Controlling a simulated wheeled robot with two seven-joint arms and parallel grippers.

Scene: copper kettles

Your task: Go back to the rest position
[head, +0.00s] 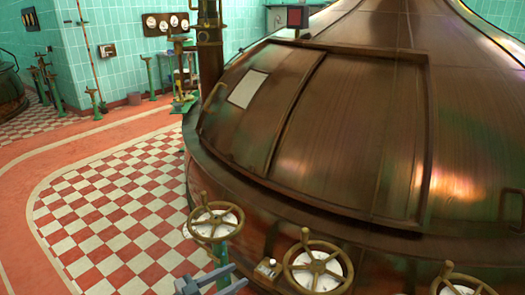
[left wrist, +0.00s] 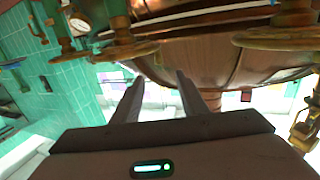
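My left gripper (head: 238,276) shows at the bottom edge of the head view, just below the leftmost handwheel. Its two fingers are apart with nothing between them. In the left wrist view the fingers (left wrist: 160,80) also stand apart and empty, with the kettle's copper side beyond and wheels above. I cannot tell its exact distance from the wheel's stand. My right gripper is in neither view.
A big copper kettle (head: 350,130) fills the right. Brass handwheels stand before it: left (head: 214,209), middle (head: 318,259) and right, partly cut off (head: 462,280). The checkered floor (head: 120,215) at left is clear. Gauges (head: 166,24) hang on the tiled back wall.

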